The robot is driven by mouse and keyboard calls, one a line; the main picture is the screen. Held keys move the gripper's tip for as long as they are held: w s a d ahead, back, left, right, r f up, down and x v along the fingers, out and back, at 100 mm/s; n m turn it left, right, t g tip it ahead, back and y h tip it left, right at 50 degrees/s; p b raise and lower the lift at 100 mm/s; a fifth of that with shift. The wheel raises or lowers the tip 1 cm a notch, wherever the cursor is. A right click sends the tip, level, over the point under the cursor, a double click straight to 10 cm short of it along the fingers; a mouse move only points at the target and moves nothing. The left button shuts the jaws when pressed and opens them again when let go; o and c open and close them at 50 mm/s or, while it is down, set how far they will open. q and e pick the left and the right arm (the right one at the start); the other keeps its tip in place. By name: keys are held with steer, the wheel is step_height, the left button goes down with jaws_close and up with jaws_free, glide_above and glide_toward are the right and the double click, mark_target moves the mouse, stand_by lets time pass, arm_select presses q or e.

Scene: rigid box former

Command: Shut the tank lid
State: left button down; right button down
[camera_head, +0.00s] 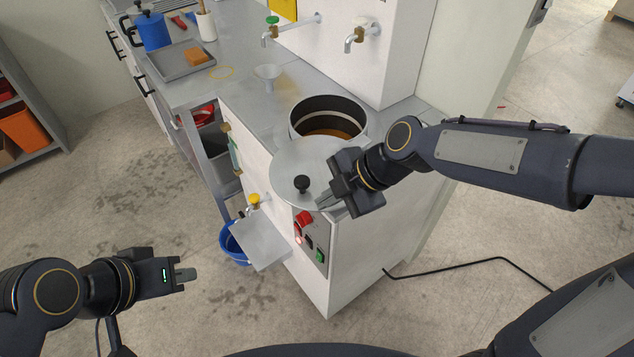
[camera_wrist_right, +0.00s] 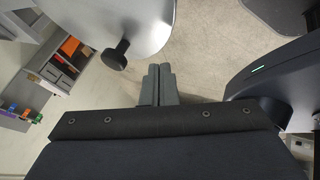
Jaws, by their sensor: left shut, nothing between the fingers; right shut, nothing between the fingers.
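The tank (camera_head: 326,103) is a round steel opening in the top of a white machine, with brown-orange content inside. Its grey round lid (camera_head: 300,158) is off to the front of the opening, leaving most of it uncovered. The lid has a black knob (camera_head: 302,184), which also shows in the right wrist view (camera_wrist_right: 115,55). My right gripper (camera_head: 322,203) is shut and empty, beside the knob and apart from it, near the lid's front edge. My left gripper (camera_head: 186,274) is shut and empty over the floor at the lower left, far from the lid.
A control panel (camera_head: 310,240) with red and green buttons is on the machine's front, beside a tilted grey plate (camera_head: 260,242) and a blue bucket (camera_head: 233,245). A funnel (camera_head: 267,76), taps (camera_head: 360,35) and a tray (camera_head: 185,62) are behind. A black cable (camera_head: 470,263) lies on the floor.

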mark_target(286, 180)
steer(key=shift+w+a+r+p, duration=0.1)
steer(key=shift+w+a+p, duration=0.1)
steer(key=shift+w+a, duration=0.4)
steer(key=shift+w+a+r+p, duration=0.15)
steer(key=shift+w+a, duration=0.25)
steer(key=shift+w, duration=0.4)
steer(key=shift+w+a, duration=0.2)
steer(key=shift+a, duration=0.2)
steer(key=w+a+m+t, duration=0.1)
steer(key=w+a+m, duration=0.1)
steer(key=w+a, duration=0.1)
steer(key=w+a+m+t+h+p, duration=0.1)
steer(key=w+a+m+t, duration=0.1)
steer(key=shift+w+a+m, duration=0.3)
steer(key=shift+w+a, duration=0.1)
steer(key=w+m+t+h+p, duration=0.1)
steer(key=w+m+h, duration=0.1)
steer(key=w+m, duration=0.2)
steer(key=w+m+h+p, duration=0.2)
steer(key=w+m+h, duration=0.1)
steer(key=w, duration=0.8)
steer(key=w+m+t+h+p, duration=0.1)
steer(key=w+m+h+p, duration=0.1)
steer(key=w+m, duration=0.3)
steer(key=shift+w+m+t, duration=0.3)
steer(key=shift+w, duration=1.15)
steer(key=shift+w+d, duration=0.45)
steer(key=shift+w, duration=0.1)
